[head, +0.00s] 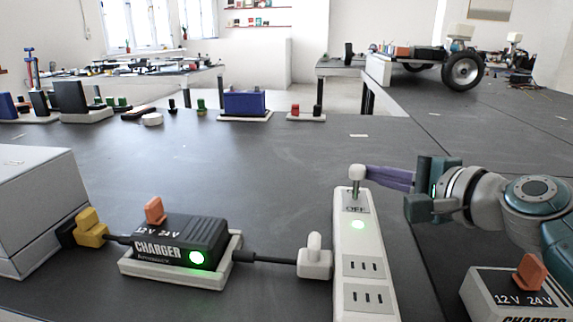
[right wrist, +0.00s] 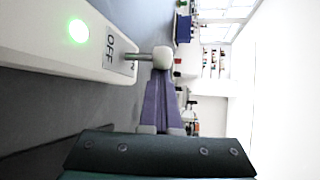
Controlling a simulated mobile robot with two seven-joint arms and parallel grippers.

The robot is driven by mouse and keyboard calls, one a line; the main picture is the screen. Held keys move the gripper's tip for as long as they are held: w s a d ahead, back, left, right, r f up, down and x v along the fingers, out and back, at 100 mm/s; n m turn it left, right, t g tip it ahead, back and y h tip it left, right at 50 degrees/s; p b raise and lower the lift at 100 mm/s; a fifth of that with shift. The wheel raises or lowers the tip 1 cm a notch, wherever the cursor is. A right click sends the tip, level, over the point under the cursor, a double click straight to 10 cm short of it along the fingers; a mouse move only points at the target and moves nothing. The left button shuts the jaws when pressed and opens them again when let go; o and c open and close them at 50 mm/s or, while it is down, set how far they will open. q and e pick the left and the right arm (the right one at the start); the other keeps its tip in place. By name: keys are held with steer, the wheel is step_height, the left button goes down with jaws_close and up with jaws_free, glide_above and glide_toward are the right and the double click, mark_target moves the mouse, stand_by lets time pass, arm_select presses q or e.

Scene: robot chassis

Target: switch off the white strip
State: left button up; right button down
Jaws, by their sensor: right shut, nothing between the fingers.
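The white strip (head: 358,245) lies on the dark table in the middle of the head view, its green light lit. Its toggle, with a white knob (head: 357,172), stands at the far end beyond the OFF label. The strip also shows at upper left in the right wrist view (right wrist: 40,40), with the knob (right wrist: 163,57) at the end of a metal lever. My right gripper (head: 368,174) is shut and empty. Its purple fingertips (right wrist: 163,74) are at the knob's right side in the head view, close to or touching it. My left gripper is not in view.
A black charger (head: 180,240) with a green light sits in a white tray left of the strip. Its cable runs to a white plug (head: 314,258) beside the strip. A grey box (head: 35,205) stands far left and another charger (head: 515,295) lower right.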

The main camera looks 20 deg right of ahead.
steer(key=shift+s+a+p, duration=0.3)
steer(key=shift+s+a, duration=0.1)
stand_by(0.3)
steer(key=shift+s+d+r, duration=0.1)
steer(key=shift+s, duration=0.4)
steer(key=p+v, duration=0.1)
steer(key=v, duration=0.8)
steer(key=shift+p, duration=0.3)
